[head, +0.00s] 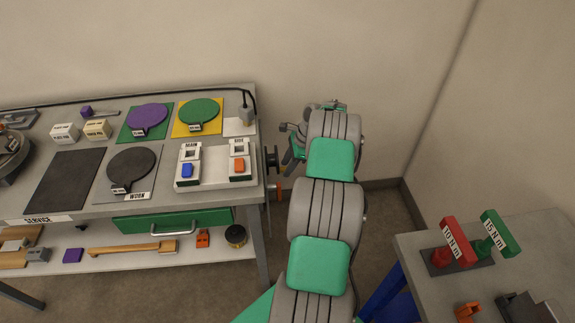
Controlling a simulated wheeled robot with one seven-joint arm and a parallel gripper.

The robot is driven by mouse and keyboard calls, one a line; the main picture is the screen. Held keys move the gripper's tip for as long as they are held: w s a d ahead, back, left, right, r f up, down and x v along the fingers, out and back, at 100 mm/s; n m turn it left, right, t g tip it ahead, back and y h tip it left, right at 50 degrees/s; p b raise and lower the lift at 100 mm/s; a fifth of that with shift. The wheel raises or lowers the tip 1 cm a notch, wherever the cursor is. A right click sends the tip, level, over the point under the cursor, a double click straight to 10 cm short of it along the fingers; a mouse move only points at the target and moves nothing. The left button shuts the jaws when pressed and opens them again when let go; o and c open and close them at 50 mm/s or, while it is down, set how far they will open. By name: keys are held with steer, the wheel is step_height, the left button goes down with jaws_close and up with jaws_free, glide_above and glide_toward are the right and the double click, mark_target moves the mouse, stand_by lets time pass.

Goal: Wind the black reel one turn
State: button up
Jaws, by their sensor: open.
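The black reel (271,159) is mounted on the right end of the cart, below the level of its top. It shows as a small dark spool seen from the side. My gripper (289,160) is open, just to the right of the black reel, partly hidden by my own arm. I cannot tell whether its fingers touch the reel, and any crank or handle is too small to make out.
An orange-red reel (276,190) sits below the black one on the same cart end. The cart top (90,200) holds paddles, a switch panel (215,170) and small blocks. A side table (420,285) with red and green handles stands at right.

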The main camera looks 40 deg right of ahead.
jaws_close()
stand_by(0.4)
